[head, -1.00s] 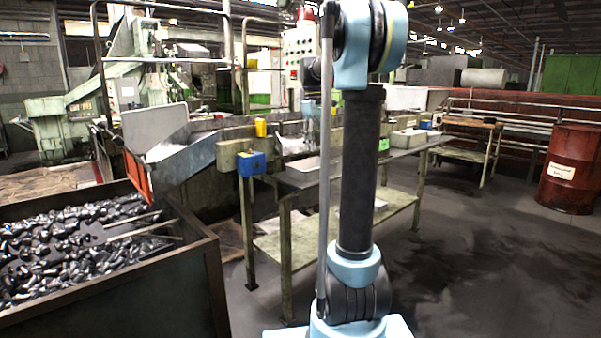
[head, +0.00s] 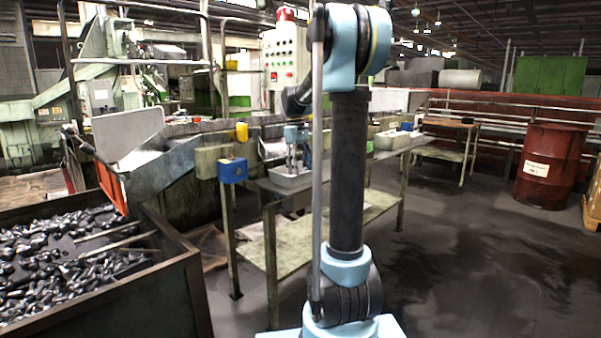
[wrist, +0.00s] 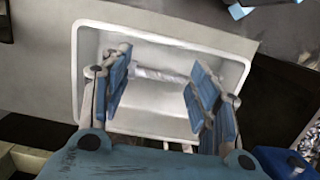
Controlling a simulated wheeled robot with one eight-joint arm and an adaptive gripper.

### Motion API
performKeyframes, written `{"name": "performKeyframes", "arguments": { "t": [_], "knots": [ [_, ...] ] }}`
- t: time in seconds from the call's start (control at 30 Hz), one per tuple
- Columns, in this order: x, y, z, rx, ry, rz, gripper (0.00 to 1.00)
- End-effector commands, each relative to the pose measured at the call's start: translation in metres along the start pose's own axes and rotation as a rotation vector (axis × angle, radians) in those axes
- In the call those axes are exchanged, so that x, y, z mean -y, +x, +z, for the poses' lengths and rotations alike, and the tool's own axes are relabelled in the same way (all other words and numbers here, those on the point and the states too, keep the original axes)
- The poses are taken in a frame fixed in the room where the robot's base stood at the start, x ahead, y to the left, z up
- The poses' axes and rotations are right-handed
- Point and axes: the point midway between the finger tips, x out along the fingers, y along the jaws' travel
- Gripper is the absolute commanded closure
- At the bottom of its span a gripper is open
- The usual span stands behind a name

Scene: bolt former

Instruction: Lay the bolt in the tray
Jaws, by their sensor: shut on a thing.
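The bolt (wrist: 160,75) is a pale metal rod in the wrist view. It spans the gap between the two blue-padded fingers of my gripper (wrist: 160,92), which is shut on it end to end. The tray (wrist: 255,48) is a light, shallow rectangular pan and shows behind the bolt and fingers. In the head view the tray (head: 284,183) sits on the near end of the bench, and my gripper (head: 296,145) points down over it. I cannot tell whether the bolt touches the tray floor. The bolt is too small to make out in the head view.
A dark bin of metal pieces (head: 190,268) stands at the lower left. A blue box (head: 232,171) is on a post just left of the tray. A control panel (head: 282,57) rises behind.

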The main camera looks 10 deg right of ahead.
Motion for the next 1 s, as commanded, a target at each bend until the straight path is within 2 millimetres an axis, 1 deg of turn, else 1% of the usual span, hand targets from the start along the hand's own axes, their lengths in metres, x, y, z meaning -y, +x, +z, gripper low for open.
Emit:
{"name": "performKeyframes", "arguments": {
  "t": [0.03,0.13,0.4,0.97,1.0],
  "knots": [
    [0.000,0.007,-0.001,0.000,0.000,0.000,0.73],
    [0.001,0.016,-0.002,0.000,0.000,0.000,0.73],
    [0.000,0.017,-0.002,0.000,0.000,0.000,0.73],
    [0.000,0.028,-0.004,0.000,0.001,0.000,0.73],
    [0.000,0.028,-0.004,0.000,0.001,0.000,0.40]
  ]
}}
